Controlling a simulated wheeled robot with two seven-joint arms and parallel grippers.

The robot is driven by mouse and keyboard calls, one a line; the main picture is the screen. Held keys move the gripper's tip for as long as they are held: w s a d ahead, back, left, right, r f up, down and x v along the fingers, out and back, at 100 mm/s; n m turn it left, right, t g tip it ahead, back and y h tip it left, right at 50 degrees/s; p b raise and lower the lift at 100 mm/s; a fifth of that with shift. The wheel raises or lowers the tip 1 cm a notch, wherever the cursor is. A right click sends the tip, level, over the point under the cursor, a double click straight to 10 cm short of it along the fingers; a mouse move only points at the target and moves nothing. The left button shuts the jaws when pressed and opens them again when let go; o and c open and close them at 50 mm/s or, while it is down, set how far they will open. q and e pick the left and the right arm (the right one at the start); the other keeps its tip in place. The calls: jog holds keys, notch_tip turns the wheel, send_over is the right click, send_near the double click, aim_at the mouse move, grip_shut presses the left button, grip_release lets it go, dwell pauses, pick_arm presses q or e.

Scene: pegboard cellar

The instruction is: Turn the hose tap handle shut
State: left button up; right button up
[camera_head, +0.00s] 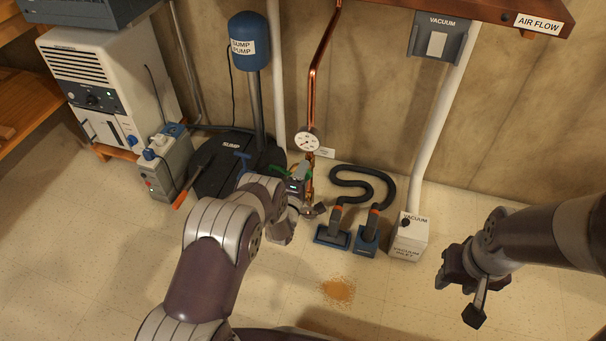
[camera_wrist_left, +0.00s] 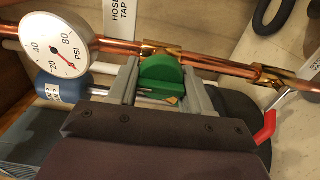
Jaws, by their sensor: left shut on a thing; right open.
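The green hose tap handle (camera_wrist_left: 162,78) sits on a brass fitting of the copper pipe in the left wrist view. My left gripper (camera_wrist_left: 160,86) has a grey finger on each side of it and is shut on it. In the head view my left gripper (camera_head: 300,172) is low at the copper pipe (camera_head: 311,85), and a bit of green handle (camera_head: 279,171) shows beside it. The handle's stem is mostly hidden. My right gripper (camera_head: 474,290) is open and empty above the floor at the right.
A pressure gauge (camera_head: 306,141) is on the pipe above my left gripper. A red lever (camera_wrist_left: 266,127) is close by. The sump lid (camera_head: 228,160) lies left; vacuum heads (camera_head: 334,234) with a black hose and the vacuum inlet box (camera_head: 409,237) stand right. The front floor is clear apart from brown debris (camera_head: 338,290).

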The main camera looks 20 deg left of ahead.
pick_arm(q)
jog(key=o, duration=1)
jog(key=shift+s, duration=0.25)
jog(key=s+p, duration=0.5)
jog(key=s, duration=0.7)
jog(key=shift+a+p, duration=0.2)
jog(key=shift+p, duration=0.2)
jog(key=shift+s, duration=0.1)
